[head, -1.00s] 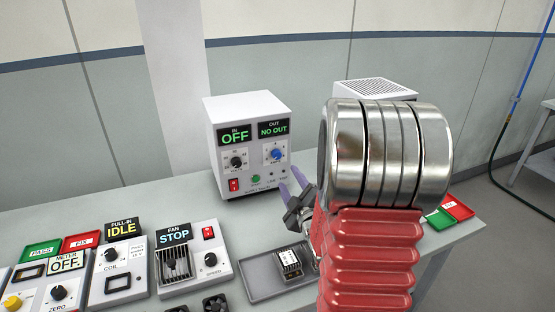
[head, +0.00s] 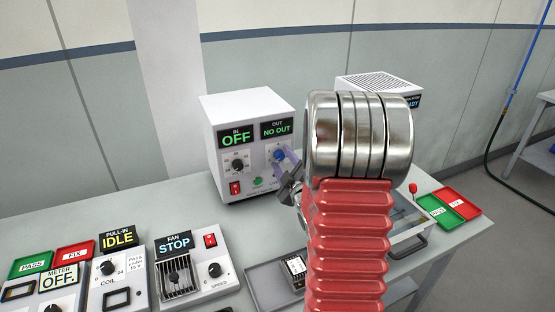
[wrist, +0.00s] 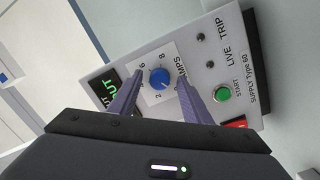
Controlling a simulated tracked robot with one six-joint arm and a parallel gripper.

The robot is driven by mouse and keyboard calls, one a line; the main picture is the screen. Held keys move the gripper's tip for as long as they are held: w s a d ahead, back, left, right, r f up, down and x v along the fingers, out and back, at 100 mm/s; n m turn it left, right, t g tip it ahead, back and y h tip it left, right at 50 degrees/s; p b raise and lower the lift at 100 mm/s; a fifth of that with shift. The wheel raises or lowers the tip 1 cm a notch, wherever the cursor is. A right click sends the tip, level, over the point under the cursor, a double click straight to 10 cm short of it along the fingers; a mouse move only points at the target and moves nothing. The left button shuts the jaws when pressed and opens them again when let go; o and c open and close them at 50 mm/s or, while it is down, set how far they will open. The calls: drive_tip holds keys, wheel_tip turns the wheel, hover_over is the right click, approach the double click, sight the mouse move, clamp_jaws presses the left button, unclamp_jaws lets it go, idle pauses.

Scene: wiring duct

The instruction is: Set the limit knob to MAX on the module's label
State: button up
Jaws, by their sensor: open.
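The blue limit knob (head: 279,155) is on the right of the front of the white supply box, under the OUT display reading NO OUT. In the wrist view the blue knob (wrist: 160,78) sits on a white dial plate marked AMPS, with a finger on either side. My gripper (wrist: 159,84) is open around or just in front of the knob; I cannot tell whether it touches. My gripper (head: 285,162) partly covers the dial in the head view. The small module (head: 295,267) lies in a grey tray, its label too small to read and partly hidden by my arm.
The supply box (head: 212,150) also has a black knob (head: 237,166), a red switch (head: 235,188) and a green START button (wrist: 222,95). Panels reading METER OFF, IDLE and STOP (head: 173,243) stand at front left. Green and red trays (head: 462,205) lie at right.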

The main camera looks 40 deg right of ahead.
drive_tip(key=shift+a, duration=0.1)
drive_tip(key=c, duration=1)
drive_tip(key=shift+d, duration=0.2)
drive_tip(key=shift+c, duration=0.2)
drive_tip(key=shift+a, duration=0.1)
drive_tip(key=shift+m, duration=0.5)
drive_tip(key=m, duration=0.4)
drive_tip(key=shift+a+y, duration=0.1)
drive_tip(key=shift+y, duration=0.2)
drive_tip(key=m, duration=0.6)
drive_tip(key=shift+r+g+y, duration=0.1)
drive_tip(key=shift+g+y, duration=0.2)
